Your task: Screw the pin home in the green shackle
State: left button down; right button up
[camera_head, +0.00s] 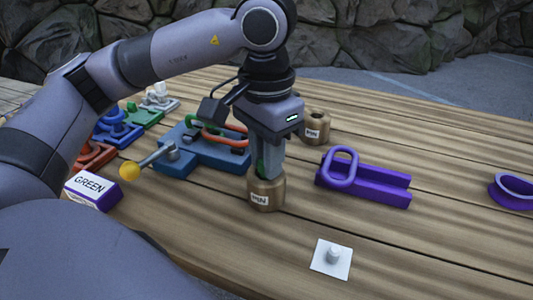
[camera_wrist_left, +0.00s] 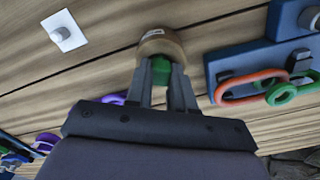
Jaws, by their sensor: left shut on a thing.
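My left gripper (camera_head: 267,172) points down over a brown pot (camera_head: 266,193) labelled PIN. It is shut on a green pin (camera_wrist_left: 178,76), whose green part shows between the fingers in the left wrist view. The pin's lower end is hidden by the pot and fingers, so I cannot tell how deep it sits. The green shackle (camera_wrist_left: 281,95) lies on the blue fixture (camera_head: 200,157), beside an orange link (camera_wrist_left: 245,86). My right gripper is not in view.
A second PIN pot (camera_head: 317,127) stands behind. A purple link rests on a purple block (camera_head: 385,186) to the right. A white plate (camera_head: 325,268) with a peg lies in front. Right foreground is clear.

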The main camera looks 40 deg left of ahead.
pick_arm(q)
jog(key=shift+r, duration=0.15)
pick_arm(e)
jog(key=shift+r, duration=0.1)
pick_arm(q)
jog(key=shift+r+p, duration=1.9)
jog(key=shift+r, duration=1.1)
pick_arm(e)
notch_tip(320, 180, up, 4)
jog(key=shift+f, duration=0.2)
